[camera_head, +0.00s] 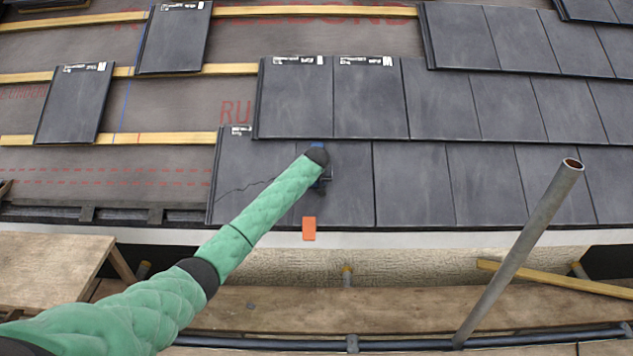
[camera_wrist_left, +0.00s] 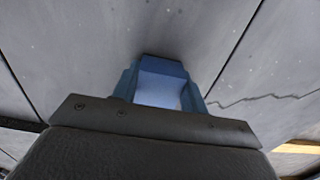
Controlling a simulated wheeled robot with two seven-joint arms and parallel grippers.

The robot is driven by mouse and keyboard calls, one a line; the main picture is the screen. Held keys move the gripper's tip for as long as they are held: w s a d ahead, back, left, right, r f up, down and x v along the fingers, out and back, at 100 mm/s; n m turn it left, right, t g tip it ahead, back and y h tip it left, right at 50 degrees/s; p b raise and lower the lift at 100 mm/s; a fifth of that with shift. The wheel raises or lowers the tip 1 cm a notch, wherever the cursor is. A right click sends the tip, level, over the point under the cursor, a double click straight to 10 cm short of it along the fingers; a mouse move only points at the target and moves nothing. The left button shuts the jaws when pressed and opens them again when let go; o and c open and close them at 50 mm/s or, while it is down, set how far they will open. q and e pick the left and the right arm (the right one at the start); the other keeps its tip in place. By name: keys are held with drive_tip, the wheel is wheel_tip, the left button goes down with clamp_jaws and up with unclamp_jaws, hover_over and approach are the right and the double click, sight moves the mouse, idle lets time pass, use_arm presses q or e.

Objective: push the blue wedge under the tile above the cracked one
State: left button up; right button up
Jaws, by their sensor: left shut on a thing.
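The cracked tile (camera_head: 240,195) is the leftmost in the lowest course. Its thin jagged crack also shows at right in the left wrist view (camera_wrist_left: 255,99). The tile above it (camera_head: 295,98) overlaps its top edge. The blue wedge (camera_head: 317,145) shows as a small patch at that tile's lower edge; in the left wrist view the wedge (camera_wrist_left: 160,83) sticks out ahead of the gripper. My left gripper (camera_head: 321,176), partly hidden by my arm, is shut on the wedge, just right of the cracked tile. I cannot tell whether the wedge's tip is under the tile.
An orange block (camera_head: 309,228) lies at the eave below the tiles. A grey scaffold pole (camera_head: 520,250) rises at right. Scaffold planks (camera_head: 400,308) run along the front. Bare battens (camera_head: 120,140) and two loose tiles (camera_head: 75,103) are at left.

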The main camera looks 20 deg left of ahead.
use_arm(q)
drive_tip(key=shift+w+f, duration=0.1)
drive_tip(key=shift+w, duration=0.1)
drive_tip(key=shift+w+a+r, duration=0.15)
drive_tip(key=shift+w+r, duration=0.15)
use_arm(e)
drive_tip(key=shift+w+r, duration=0.25)
drive_tip(key=shift+r, duration=0.05)
use_arm(q)
drive_tip(key=shift+w, duration=0.1)
drive_tip(key=shift+w+a+r+p, duration=0.15)
drive_tip(key=shift+w+r+p, duration=0.15)
drive_tip(key=shift+w+r, duration=0.1)
drive_tip(key=shift+w, duration=0.15)
use_arm(e)
drive_tip(key=shift+r, duration=0.15)
idle(0.5)
use_arm(q)
drive_tip(key=shift+r, duration=0.1)
